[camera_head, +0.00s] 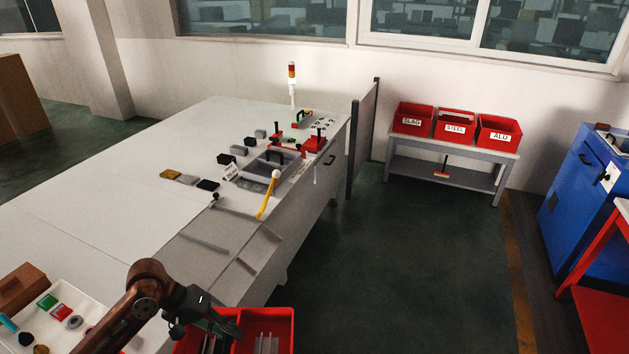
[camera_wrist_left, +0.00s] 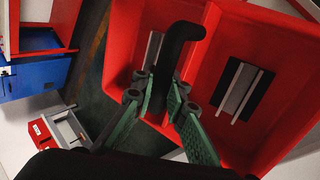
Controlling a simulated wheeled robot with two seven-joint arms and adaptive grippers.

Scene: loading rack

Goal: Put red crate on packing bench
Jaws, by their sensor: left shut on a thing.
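The red crate (camera_head: 286,335) is at the bottom of the head view, partly cut off by the frame edge. In the left wrist view the red crate (camera_wrist_left: 285,45) fills the right side, with metal bars over dark slots inside and a black handle (camera_wrist_left: 178,45). My left gripper (camera_head: 222,325) reaches over the crate; in the left wrist view its green fingers (camera_wrist_left: 170,105) are shut on the handle. I cannot tell for certain which surface is the packing bench. My right gripper is not in view.
A long grey-white bench (camera_head: 110,190) with blocks and trays spans the left. Red bins labelled SLAG, STEEL and ALU stand on a low grey rack (camera_head: 440,181). A blue cabinet (camera_head: 580,190) and red-framed table (camera_head: 600,290) stand at right. The green floor (camera_head: 420,270) between is clear.

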